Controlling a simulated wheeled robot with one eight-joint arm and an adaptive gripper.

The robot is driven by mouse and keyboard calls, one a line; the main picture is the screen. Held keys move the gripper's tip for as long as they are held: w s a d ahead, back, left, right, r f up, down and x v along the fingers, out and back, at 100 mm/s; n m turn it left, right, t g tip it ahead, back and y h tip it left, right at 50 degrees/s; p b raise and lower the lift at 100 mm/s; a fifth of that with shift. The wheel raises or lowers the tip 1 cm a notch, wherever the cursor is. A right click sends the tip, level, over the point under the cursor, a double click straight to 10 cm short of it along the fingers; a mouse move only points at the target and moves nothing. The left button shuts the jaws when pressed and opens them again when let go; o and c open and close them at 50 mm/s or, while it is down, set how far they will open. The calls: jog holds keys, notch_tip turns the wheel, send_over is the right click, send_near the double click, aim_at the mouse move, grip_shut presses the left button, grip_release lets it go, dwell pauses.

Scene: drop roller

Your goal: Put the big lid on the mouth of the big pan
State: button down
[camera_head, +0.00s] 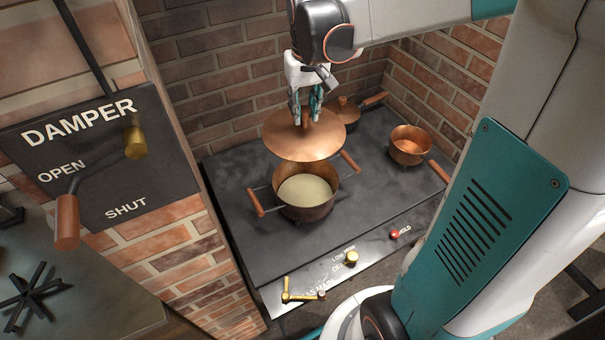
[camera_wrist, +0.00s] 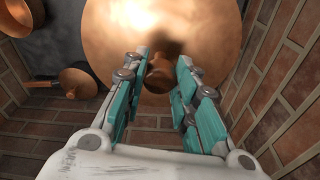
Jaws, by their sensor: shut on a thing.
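The big lid (camera_head: 304,142) is a wide copper disc with a knob on top. My gripper (camera_head: 306,115) is shut on the lid's knob and holds the lid in the air above the big pan. In the wrist view the lid (camera_wrist: 200,30) spreads beyond the gripper (camera_wrist: 162,85), with its knob between the fingers. The big pan (camera_head: 304,210) is copper with two wooden side handles and pale contents. It stands on the stove top with its mouth open. The lid hides the far part of the mouth in the head view.
A small copper pan (camera_head: 409,148) with a wooden handle stands at the right of the stove top (camera_head: 235,225). A lidded pan (camera_head: 345,112) stands behind the big lid. Brick walls enclose the back. A damper panel (camera_head: 100,160) is at left; knobs line the stove front.

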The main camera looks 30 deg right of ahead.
aim_at(308, 132)
jog(key=shift+s+d+f, duration=0.1)
jog(key=shift+d+f, duration=0.05)
jog(key=shift+d, duration=0.05)
notch_tip(308, 132, down, 19)
jog(key=b, duration=0.6)
jog(key=shift+f, duration=0.2)
jog(key=c, duration=1.7)
grip_release()
jog(key=shift+f+b, duration=0.1)
jog(key=shift+b, duration=0.2)
jog(key=o, duration=0.4)
jog(key=r+p, duration=0.1)
jog(key=r, duration=0.3)
jog(key=s+r+p, duration=0.1)
jog(key=r+p, duration=0.1)
jog(key=r, duration=0.2)
jog(key=r+p, duration=0.1)
jog(key=r, duration=0.3)
jog(key=shift+s+a+r, duration=0.15)
jog(key=shift+s+r, duration=0.05)
